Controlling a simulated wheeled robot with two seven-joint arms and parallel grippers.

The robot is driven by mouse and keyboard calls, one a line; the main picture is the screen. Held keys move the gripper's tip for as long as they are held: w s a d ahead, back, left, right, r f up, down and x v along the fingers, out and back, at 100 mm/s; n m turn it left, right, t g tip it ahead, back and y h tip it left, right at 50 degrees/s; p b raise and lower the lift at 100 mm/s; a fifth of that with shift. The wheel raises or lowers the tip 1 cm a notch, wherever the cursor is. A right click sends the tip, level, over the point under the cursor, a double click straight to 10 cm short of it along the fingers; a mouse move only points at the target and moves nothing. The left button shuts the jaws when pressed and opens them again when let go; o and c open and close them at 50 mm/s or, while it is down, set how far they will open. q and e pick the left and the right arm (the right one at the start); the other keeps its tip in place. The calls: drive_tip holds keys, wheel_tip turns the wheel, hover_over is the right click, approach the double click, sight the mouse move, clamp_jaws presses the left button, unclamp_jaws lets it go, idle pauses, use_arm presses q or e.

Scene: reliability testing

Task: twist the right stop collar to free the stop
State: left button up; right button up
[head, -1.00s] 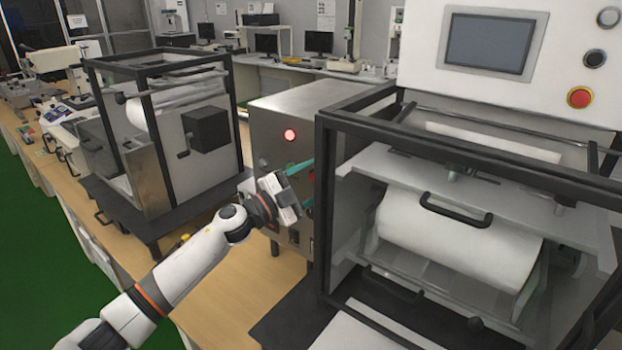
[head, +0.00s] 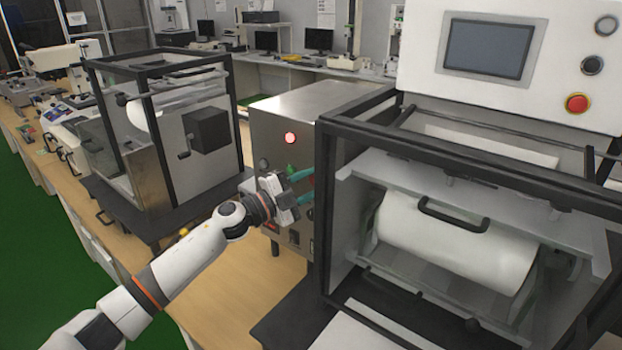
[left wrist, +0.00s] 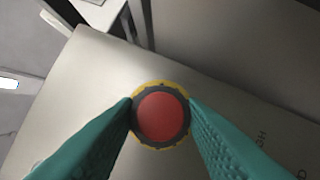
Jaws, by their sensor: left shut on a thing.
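In the left wrist view a red stop button (left wrist: 162,117) sits in a dark grey collar with a yellow ring under it, on a brushed metal face. My left gripper (left wrist: 161,113) is shut on the collar, with one teal finger on each side of it. In the head view my left gripper (head: 308,188) reaches the front of the steel box (head: 270,122), beside the black frame post. There the fingers and the post mostly hide the stop. My right gripper is not in view.
The black-framed machine with a white roller (head: 450,240) stands close on the right. Its panel (head: 420,50) carries another red stop button (head: 577,103). A red lamp (head: 290,138) glows on the steel box.

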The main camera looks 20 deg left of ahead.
use_arm(q)
drive_tip(key=shift+r+m+g+y+p, duration=0.1)
drive_tip(key=shift+m+g+y+p, duration=0.35)
drive_tip(key=shift+m+p, duration=1.05)
drive_tip(key=shift+m+g+y+p, duration=0.25)
drive_tip(key=shift+m+g+p, duration=0.3)
drive_tip(key=shift+m+p, duration=0.9)
